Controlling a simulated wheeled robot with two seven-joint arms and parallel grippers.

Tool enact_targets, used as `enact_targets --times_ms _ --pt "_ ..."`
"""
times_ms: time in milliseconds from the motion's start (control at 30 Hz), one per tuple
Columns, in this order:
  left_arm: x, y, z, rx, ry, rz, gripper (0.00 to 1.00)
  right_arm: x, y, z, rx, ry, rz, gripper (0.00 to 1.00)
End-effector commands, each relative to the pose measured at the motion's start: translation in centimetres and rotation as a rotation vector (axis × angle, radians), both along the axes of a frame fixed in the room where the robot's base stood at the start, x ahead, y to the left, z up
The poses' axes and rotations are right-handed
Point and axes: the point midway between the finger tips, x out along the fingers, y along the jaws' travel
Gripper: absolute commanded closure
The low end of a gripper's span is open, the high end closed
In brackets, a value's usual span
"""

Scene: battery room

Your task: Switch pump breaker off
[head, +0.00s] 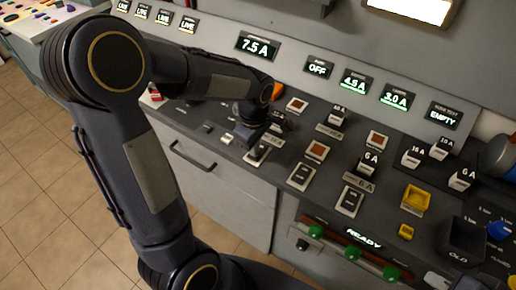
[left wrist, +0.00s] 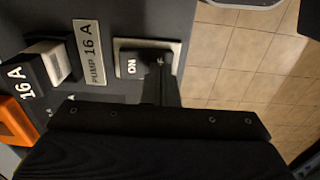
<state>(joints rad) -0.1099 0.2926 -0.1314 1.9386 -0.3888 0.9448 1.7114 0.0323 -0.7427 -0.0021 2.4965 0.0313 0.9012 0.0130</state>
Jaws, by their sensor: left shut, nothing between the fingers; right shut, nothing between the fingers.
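The pump breaker is a dark rocker (left wrist: 131,65) on a light plate, beside a label plate (left wrist: 90,52) reading PUMP 16 A in the left wrist view. In the head view my left gripper (head: 264,136) is over the console by the leftmost breaker (head: 257,153). A display (head: 318,68) on the back panel reads OFF. My right gripper is not in view.
More breakers (head: 301,177) (head: 348,201) stand to the right along the console's front. Behind them are orange-topped squares (head: 317,151) and fuse blocks (head: 370,161). A yellow holder (head: 416,199) and a dark bin (head: 463,239) stand further right. Tiled floor (head: 50,190) lies left.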

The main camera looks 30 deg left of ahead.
Motion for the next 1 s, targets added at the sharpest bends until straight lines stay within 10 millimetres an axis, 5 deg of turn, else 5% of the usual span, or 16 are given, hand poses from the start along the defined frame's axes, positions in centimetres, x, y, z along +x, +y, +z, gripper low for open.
enact_targets --times_ms 733,1000 --pt "0.0 0.0 6.3 0.000 -0.002 0.000 1.00 0.0 0.0 5.1 0.000 0.000 0.000 1.00" --pt "0.0 0.0 6.8 0.000 0.000 0.000 1.00 0.0 0.0 5.4 0.000 0.000 0.000 1.00"
